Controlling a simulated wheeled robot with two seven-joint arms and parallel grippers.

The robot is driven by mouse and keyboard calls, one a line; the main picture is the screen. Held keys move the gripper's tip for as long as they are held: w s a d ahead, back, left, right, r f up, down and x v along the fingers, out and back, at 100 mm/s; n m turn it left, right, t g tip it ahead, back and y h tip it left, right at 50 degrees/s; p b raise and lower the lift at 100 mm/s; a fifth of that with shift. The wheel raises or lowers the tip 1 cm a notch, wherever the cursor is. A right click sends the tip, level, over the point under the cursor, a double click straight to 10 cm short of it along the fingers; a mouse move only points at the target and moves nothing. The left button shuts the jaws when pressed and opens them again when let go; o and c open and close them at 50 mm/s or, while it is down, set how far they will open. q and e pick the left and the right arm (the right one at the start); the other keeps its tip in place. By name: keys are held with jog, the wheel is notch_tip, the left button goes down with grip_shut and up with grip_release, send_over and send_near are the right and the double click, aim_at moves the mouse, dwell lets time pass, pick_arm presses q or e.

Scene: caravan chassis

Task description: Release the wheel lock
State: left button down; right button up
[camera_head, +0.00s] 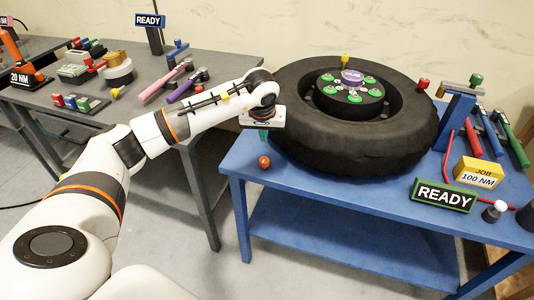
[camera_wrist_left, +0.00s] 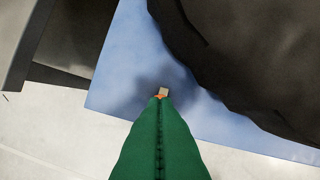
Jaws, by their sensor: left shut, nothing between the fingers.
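The black wheel (camera_head: 400,140) lies flat on the blue table (camera_head: 330,190), with a hub of green nuts and a purple centre (camera_head: 352,77). A small orange-red ball knob (camera_head: 264,161) sits at the table's front left, beside the tyre; I cannot tell for sure that it is the wheel lock. My left gripper (camera_head: 264,135) is shut and empty, pointing down just above and behind the knob in the picture. In the left wrist view its green fingers (camera_wrist_left: 160,100) are together, with a bit of orange and a pale block at their tips. My right gripper is out of view.
A green READY sign (camera_head: 443,196), a yellow JOB 100 NM block (camera_head: 478,173) and several coloured tools lie on the blue table's right. A grey bench (camera_head: 120,130) with tools stands at left. Bare floor lies between the tables. The tyre is close beside my left gripper.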

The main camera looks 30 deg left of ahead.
aim_at(262, 160)
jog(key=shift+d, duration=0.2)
pick_arm(q)
jog(key=x, duration=1)
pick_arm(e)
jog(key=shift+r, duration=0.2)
pick_arm(q)
jog(key=shift+s+f, duration=0.1)
jog(key=shift+s, duration=0.25)
jog(key=shift+s+d, duration=0.3)
jog(key=shift+s, duration=0.65)
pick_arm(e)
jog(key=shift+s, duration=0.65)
pick_arm(q)
jog(key=shift+d+p, duration=0.1)
jog(key=shift+p, duration=0.2)
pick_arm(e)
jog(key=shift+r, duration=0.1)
